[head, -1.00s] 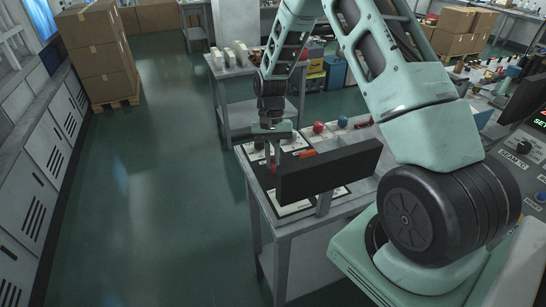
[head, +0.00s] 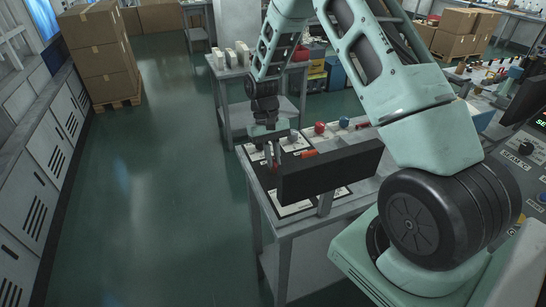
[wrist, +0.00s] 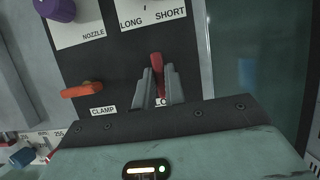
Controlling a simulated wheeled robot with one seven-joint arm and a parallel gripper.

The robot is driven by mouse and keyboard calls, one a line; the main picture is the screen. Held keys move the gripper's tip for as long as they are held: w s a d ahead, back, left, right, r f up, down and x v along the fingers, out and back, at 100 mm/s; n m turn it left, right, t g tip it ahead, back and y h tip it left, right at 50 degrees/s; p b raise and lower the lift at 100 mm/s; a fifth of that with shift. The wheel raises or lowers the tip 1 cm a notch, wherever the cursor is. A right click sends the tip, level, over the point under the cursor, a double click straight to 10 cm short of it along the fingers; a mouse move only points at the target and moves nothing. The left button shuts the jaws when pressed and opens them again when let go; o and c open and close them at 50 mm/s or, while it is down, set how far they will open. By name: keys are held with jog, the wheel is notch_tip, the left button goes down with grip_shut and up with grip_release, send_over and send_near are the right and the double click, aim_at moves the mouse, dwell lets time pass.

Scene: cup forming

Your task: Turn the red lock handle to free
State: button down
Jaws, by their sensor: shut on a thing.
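The red lock handle (wrist: 156,60) shows in the wrist view, upright in the picture, on a dark panel. My gripper (wrist: 159,72) is shut on it, one grey finger on each side. The handle's red top sticks out past the fingertips. The label under it is mostly hidden by the fingers. In the head view my gripper (head: 273,154) is at the panel on the near bench, and I cannot make out the red handle there.
An orange clamp lever (wrist: 82,91) and a purple nozzle knob (wrist: 56,9) sit left of the handle in the wrist view. A dark upright screen (head: 330,171) stands close beside my gripper. Open floor (head: 165,190) lies left of the bench.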

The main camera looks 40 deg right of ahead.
jog(key=shift+w, duration=0.1)
jog(key=c, duration=1.5)
grip_release()
jog(key=shift+o, duration=0.2)
jog(key=b+v, duration=0.4)
jog(key=v, duration=1.3)
jog(key=shift+r, duration=0.2)
jog(key=s+a+n+t, duration=0.1)
jog(key=s+a+n, duration=0.2)
jog(key=s+a, duration=0.5)
jog(key=s+a+n+t, duration=0.1)
jog(key=s+a+n, duration=0.15)
jog(key=a, duration=0.95)
jog(key=s+a+f+n+t, duration=0.1)
jog(key=s+a+n, duration=0.1)
jog(key=s, duration=0.8)
jog(key=s+a+f+n+t+b, duration=0.1)
jog(key=s+a+f+n, duration=0.1)
jog(key=s, duration=0.9)
jog(key=a+n, duration=0.1)
jog(key=a, duration=0.1)
jog(key=shift+a+h, duration=0.25)
jog(key=shift+h, duration=0.05)
